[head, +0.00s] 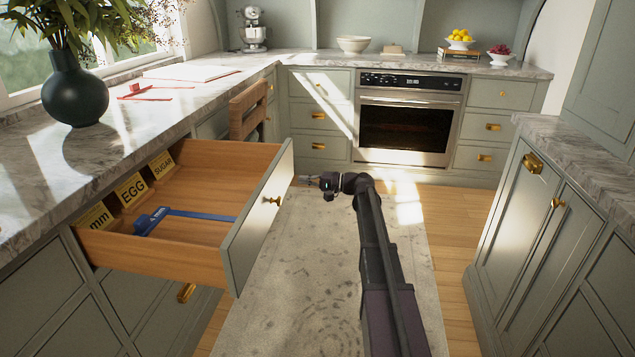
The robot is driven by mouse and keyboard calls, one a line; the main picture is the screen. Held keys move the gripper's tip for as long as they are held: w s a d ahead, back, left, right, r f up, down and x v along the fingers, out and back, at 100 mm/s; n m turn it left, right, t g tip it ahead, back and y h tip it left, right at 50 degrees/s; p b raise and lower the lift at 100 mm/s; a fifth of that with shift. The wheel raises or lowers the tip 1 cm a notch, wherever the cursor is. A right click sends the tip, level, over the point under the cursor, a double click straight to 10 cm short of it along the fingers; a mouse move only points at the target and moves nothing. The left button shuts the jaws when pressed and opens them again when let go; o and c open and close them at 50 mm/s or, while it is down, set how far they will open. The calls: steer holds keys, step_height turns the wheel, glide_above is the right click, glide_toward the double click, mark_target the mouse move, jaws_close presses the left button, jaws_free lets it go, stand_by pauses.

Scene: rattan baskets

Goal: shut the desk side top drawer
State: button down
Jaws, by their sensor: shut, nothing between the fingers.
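The desk side top drawer (258,231) stands wide open on the left, under the marble counter. Its front is grey-green with a small brass knob (274,201). Inside lie a blue tool (185,216) and yellow labelled dividers (131,189) reading "EGG" and "SUGAR". My gripper (309,180) is just right of the drawer front's far end, pointing left. It is shut and looks empty. It appears apart from the drawer front, though the exact gap is hard to tell. My arm reaches in from the bottom right of centre.
A marble counter (62,175) with a dark vase (76,92) runs above the drawer. An oven (407,125) is at the back. Cabinets (520,235) line the right. A rug (300,285) covers clear floor between.

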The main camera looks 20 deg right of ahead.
mark_target(283, 178)
steer(key=shift+x, duration=2.4)
steer(key=shift+w, duration=0.1)
